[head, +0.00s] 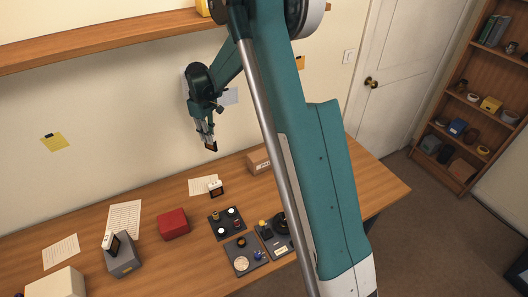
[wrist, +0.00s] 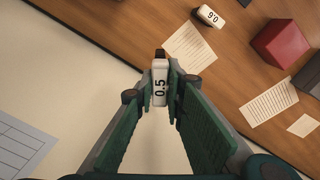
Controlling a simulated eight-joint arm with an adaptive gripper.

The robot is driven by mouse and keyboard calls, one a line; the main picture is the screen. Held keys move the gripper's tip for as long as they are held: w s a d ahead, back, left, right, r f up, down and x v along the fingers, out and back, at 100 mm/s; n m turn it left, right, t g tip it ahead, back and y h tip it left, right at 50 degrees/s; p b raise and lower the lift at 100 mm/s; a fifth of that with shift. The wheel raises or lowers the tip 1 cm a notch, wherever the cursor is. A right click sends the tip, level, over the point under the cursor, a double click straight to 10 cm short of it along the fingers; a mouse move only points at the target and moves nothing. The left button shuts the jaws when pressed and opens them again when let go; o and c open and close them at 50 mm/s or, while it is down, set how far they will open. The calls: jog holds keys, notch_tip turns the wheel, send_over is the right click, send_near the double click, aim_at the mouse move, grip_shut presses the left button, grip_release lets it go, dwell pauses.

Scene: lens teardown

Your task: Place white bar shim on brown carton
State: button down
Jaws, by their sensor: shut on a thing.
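My gripper (head: 210,142) is raised well above the back of the table, near the wall. In the wrist view my gripper (wrist: 161,90) is shut on a white bar shim (wrist: 160,72) marked 0.5, with a dark end. In the head view the held piece shows only as a small dark and orange shape below the fingers. The brown carton (head: 258,161) stands on the table to the right of and below my gripper in the head view, partly behind my arm. The carton is not in the wrist view.
A white block (head: 215,187) stands on the table beside a paper sheet. A red box (head: 173,224), a grey box (head: 122,262) with a white piece on it, and dark trays (head: 227,222) of small parts stand nearer. A shelf (head: 100,40) runs along the wall.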

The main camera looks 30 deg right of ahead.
jog(key=s+d+r+m+p, duration=0.1)
jog(key=s+d+r+m, duration=0.1)
jog(key=d, duration=0.9)
jog(key=s+d+r+m+p, duration=0.2)
jog(key=s+d+m, duration=0.2)
jog(key=d, duration=0.8)
jog(key=shift+s+d+m, duration=0.25)
jog(key=shift+s+m, duration=0.05)
jog(key=shift+s, duration=0.45)
jog(key=shift+f, duration=0.15)
notch_tip(320, 180, down, 6)
jog(key=shift+p, duration=0.45)
jog(key=shift+f, duration=0.1)
jog(key=shift+f, duration=1.8)
jog(key=shift+f, duration=0.1)
jog(key=c, duration=2.4)
grip_release()
